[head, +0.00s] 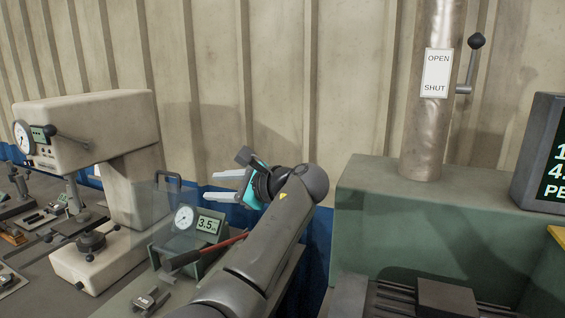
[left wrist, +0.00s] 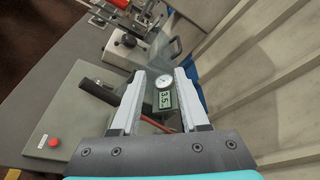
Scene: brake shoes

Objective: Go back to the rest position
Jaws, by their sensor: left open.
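My left gripper (head: 228,184) is raised in the middle of the head view, its two pale fingers pointing left, apart and with nothing between them. In the left wrist view the two fingers (left wrist: 160,100) also stand apart. Beyond them, below the gripper, is a device with a round dial and a 3.5 display (left wrist: 165,92); the same device (head: 197,225) stands behind my forearm in the head view. My right gripper is not in view.
A large beige press with a gauge (head: 90,120) stands at the left. A green cabinet (head: 365,210) with a metal column (head: 430,130) and a dark screen (head: 545,150) is at the right. A ribbed wall (head: 280,80) is behind.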

